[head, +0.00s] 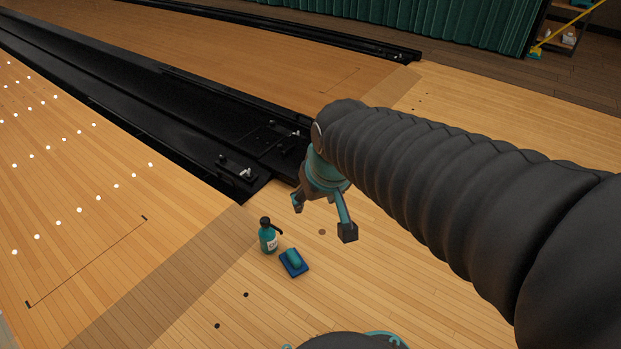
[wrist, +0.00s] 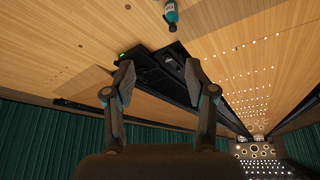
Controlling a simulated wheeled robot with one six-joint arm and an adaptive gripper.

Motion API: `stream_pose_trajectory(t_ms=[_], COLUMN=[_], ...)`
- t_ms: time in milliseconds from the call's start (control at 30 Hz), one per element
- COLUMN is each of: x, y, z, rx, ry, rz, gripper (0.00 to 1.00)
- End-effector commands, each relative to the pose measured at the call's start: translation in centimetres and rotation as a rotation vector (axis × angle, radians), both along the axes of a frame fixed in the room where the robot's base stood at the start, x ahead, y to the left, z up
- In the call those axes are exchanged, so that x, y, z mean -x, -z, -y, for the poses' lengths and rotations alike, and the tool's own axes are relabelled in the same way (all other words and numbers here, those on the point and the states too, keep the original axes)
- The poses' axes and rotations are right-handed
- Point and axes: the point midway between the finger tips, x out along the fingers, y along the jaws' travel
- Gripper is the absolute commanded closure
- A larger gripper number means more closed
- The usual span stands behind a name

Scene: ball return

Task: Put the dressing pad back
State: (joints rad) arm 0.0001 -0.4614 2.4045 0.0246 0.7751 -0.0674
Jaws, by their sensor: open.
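A small dark blue block with a rounded teal top (head: 293,262), which looks like the dressing pad, lies on the wooden floor in the head view. A teal bottle (head: 268,238) with a dark nozzle stands just to its upper left. My gripper (head: 322,218) is open and empty, above and to the right of the pad in the picture, apart from it. The wrist view shows the open fingers (wrist: 160,68) and the bottle (wrist: 171,14) at the top edge. The pad does not show in the wrist view.
A black gutter (head: 190,120) runs beside the lane, with small fittings (head: 237,167) at its near end. A green curtain (head: 450,22) and a shelf (head: 565,35) stand at the back right. The floor around the pad is mostly clear. My arm hides part of the right side.

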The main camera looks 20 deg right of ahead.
Motion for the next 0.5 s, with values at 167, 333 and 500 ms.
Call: stream_pose_trajectory(t_ms=[167,333,500], x=[4.7,7.2,7.9], y=[-1.7,-2.1,-2.1], z=[0.1,0.3,0.4], rx=[-0.003,-0.006,-0.007], ry=[0.029,0.046,0.053], rz=[0.046,0.064,0.067], gripper=[0.44,0.44,0.44])
